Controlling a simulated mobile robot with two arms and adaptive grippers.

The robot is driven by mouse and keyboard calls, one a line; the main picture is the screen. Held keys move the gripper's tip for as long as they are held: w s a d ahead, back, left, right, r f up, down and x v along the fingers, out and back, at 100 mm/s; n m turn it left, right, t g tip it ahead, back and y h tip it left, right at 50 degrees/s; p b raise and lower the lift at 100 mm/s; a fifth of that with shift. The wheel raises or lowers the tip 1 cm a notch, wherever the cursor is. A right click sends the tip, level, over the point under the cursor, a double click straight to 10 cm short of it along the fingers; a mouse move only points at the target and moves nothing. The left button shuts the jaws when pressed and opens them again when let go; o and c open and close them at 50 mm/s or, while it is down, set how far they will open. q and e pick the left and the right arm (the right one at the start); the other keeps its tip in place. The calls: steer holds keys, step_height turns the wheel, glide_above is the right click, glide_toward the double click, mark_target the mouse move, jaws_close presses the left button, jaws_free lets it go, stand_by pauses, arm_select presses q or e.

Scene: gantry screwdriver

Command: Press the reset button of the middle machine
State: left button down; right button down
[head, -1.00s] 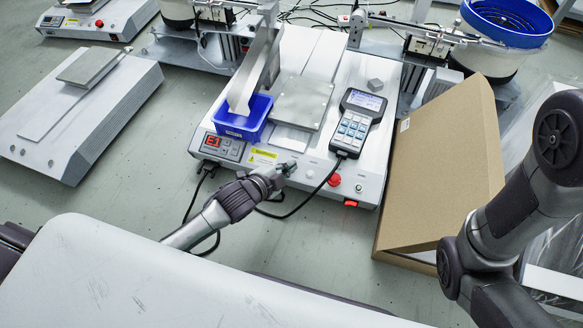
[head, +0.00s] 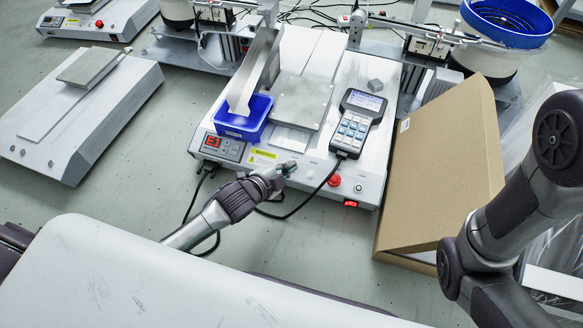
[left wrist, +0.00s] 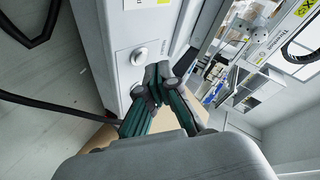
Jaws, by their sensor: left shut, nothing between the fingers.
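The middle machine (head: 330,75) is a white unit with a sloped front panel. My left gripper (head: 289,167) is shut and empty at the panel, just right of the yellow label. In the left wrist view its closed fingertips (left wrist: 160,84) are beside a pale round button (left wrist: 139,56) and partly cover another button (left wrist: 138,91). I cannot tell whether they touch it. My right gripper is out of view.
A handheld keypad (head: 355,125) and a blue bin (head: 244,117) sit on the middle machine. A cardboard box (head: 445,165) stands at its right. Another white machine (head: 75,120) is at left. A black cable (head: 297,209) hangs below the front panel.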

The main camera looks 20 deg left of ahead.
arm_select(q)
steer(key=shift+f, duration=0.1)
steer(key=shift+w+f, duration=0.2)
steer(key=shift+f, duration=0.1)
steer(key=shift+f, duration=0.25)
stand_by(0.3)
steer(key=shift+s+r+p, duration=0.2)
steer(key=shift+r+p, duration=0.5)
steer(key=shift+p, duration=0.35)
